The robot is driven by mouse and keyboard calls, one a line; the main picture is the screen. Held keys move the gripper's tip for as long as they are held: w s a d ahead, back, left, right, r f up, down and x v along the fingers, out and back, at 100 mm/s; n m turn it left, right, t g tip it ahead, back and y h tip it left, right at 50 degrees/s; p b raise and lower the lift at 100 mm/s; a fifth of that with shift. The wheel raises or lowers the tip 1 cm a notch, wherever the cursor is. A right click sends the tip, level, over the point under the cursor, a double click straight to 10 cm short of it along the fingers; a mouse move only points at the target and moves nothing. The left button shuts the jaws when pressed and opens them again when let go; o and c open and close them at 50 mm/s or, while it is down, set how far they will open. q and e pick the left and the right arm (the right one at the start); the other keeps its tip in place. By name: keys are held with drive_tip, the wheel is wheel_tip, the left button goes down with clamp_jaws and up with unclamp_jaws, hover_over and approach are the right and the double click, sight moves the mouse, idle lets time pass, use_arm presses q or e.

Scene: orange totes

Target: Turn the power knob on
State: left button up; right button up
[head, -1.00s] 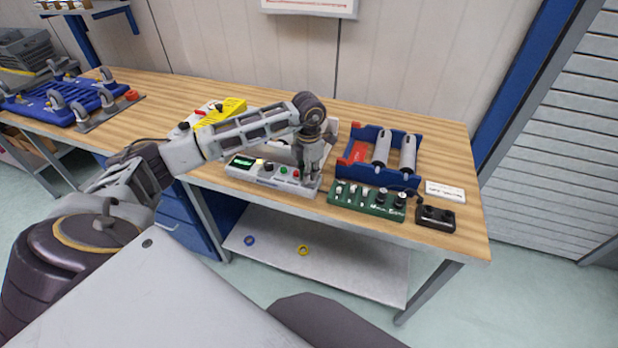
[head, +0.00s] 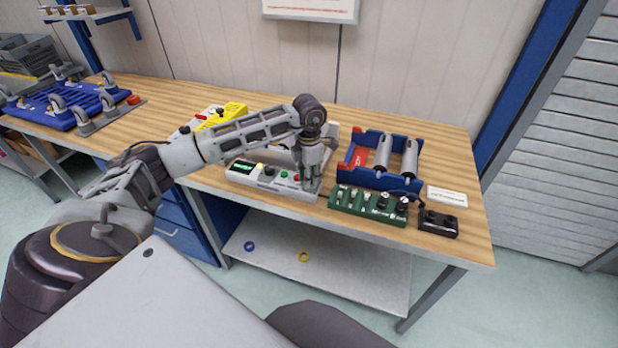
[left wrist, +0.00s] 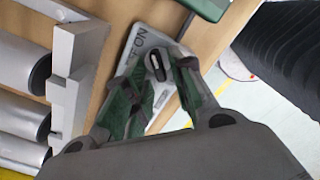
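The white control box (head: 262,183) sits near the front edge of the workbench, with a green display, a dark knob and green and red buttons. My left gripper (head: 311,183) points down over the box's right end and hides that part in the head view. In the left wrist view, the power knob (left wrist: 156,65) is black with a pale bar, beside ON lettering on the panel. My left gripper's fingers (left wrist: 157,70) are apart, one on each side of the knob. Whether they touch it I cannot tell. My right gripper is not in view.
Right of the box stand a green switch panel (head: 365,204), a blue rack (head: 350,180) with grey rollers, a black two-knob box (head: 438,222) and a white label (head: 447,196). A yellow device (head: 232,110) is behind my left forearm.

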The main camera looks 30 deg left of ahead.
use_arm(q)
wheel_tip(320, 180, up, 12)
idle(1.1)
drive_tip(key=shift+f, duration=0.1)
idle(0.4)
